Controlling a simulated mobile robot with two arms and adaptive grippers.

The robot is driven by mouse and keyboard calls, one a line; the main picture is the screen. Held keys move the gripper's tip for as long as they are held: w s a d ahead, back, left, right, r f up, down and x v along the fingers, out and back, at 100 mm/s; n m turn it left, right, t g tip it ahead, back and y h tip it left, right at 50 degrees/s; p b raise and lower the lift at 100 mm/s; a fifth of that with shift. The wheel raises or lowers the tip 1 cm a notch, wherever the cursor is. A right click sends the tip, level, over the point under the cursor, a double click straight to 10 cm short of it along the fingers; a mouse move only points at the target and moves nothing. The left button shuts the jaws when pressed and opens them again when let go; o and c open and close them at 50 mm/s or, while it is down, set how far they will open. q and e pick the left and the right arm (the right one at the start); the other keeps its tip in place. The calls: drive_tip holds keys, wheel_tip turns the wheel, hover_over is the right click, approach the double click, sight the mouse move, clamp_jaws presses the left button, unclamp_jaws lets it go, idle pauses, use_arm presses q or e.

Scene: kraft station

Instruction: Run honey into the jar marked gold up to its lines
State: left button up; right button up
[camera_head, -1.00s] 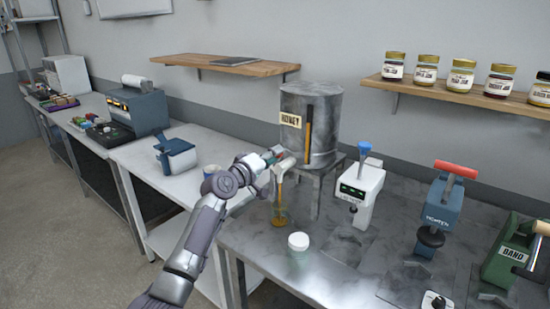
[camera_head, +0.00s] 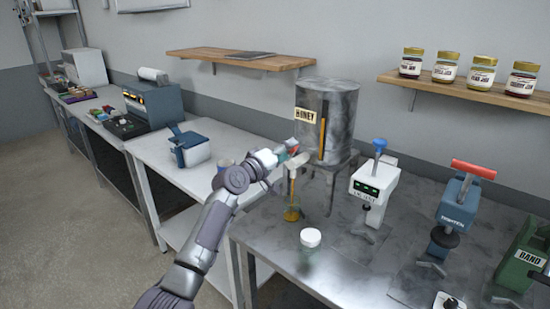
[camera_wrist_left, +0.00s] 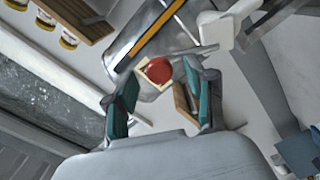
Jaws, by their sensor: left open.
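The grey metal tank (camera_head: 326,112) labelled HONEY stands on a stand, with an amber strip on its front. A thin amber stream runs from its pale spout (camera_head: 297,163) into a clear jar (camera_head: 291,212) below. Amber shows low in the jar; its lines and marking are too small to read. My left gripper (camera_head: 284,156) is open beside the spout. In the left wrist view a red round knob (camera_wrist_left: 159,70) lies just ahead of and between the open fingers (camera_wrist_left: 162,95); contact cannot be told. My right gripper is not in view.
A white lid (camera_head: 310,237) is in front of the jar. A white scale-like device (camera_head: 369,192), a blue press (camera_head: 452,215) and a green BAND device (camera_head: 525,262) stand to the right. Several labelled jars line the wall shelf (camera_head: 455,90). The bench front is mostly clear.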

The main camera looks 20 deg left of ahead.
use_arm(q)
drive_tip(key=v, duration=1.1)
drive_tip(key=shift+s, duration=0.2)
drive_tip(key=shift+r, duration=0.1)
idle(6.6)
